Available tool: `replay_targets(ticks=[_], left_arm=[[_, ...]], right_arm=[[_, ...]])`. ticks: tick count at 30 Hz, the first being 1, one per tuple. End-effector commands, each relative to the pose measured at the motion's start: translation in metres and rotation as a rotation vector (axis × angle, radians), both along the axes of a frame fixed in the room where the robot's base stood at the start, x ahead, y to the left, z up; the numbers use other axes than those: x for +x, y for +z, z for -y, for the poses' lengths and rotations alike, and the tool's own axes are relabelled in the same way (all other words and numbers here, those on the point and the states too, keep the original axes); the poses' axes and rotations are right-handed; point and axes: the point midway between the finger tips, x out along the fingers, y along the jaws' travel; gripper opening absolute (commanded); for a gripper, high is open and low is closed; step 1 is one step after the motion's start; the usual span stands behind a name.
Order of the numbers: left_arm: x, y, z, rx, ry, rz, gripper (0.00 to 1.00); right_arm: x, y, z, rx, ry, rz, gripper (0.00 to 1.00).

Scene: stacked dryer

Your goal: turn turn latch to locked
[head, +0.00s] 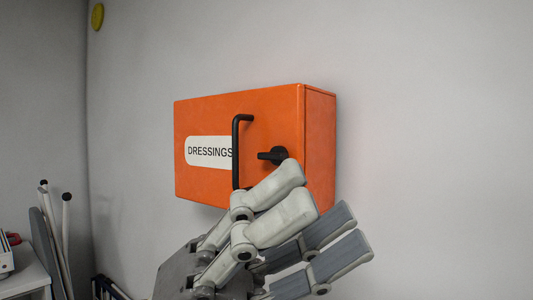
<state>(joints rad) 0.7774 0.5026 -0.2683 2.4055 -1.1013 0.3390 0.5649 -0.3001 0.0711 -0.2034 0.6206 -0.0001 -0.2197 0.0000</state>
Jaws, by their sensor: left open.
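An orange wall box (208,116) labelled DRESSINGS hangs on the grey wall with its door shut. A black vertical bar handle (236,150) stands on its front. To the right of the handle is the black turn latch (273,155), a short lever lying nearly level and pointing left from its round hub. My left gripper (318,212) is in front of and below the box, its fingers spread apart and empty. One fingertip overlaps the area just under the latch in the picture; I cannot tell whether it touches. My right gripper is not in view.
The wall (430,130) right of the box is bare and free. At the lower left are a light counter (25,277) and several upright poles (66,240). A yellow round object (97,16) is high on the left wall.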

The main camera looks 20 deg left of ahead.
Motion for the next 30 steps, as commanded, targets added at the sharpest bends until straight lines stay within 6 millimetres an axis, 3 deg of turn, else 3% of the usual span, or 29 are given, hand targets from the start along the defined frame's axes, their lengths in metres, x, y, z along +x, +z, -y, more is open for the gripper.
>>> replay_targets(ticks=[1,3,8,11,15,21,25,30], left_arm=[[-0.017,-0.002,0.016,0.128,0.031,0.115,0.46],[-0.027,-0.014,0.033,0.306,0.096,0.242,0.46],[-0.014,-0.038,0.044,0.686,0.35,0.451,0.46],[0.011,-0.038,0.027,0.882,0.582,0.515,0.46],[0.041,-0.014,-0.02,1.053,0.943,0.513,0.46],[0.05,0.027,-0.087,1.114,1.327,0.414,0.46],[0.048,0.039,-0.109,1.111,1.435,0.367,0.46],[0.062,0.043,-0.109,1.115,1.454,0.35,0.46]], right_arm=[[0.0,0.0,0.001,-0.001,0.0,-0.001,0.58],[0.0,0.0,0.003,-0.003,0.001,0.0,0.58],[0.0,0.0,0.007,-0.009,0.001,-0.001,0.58],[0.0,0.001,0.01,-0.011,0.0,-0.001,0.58],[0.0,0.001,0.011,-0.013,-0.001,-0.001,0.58],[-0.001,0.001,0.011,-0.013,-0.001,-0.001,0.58],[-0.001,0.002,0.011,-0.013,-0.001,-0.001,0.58],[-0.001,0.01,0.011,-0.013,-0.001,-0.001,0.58]])
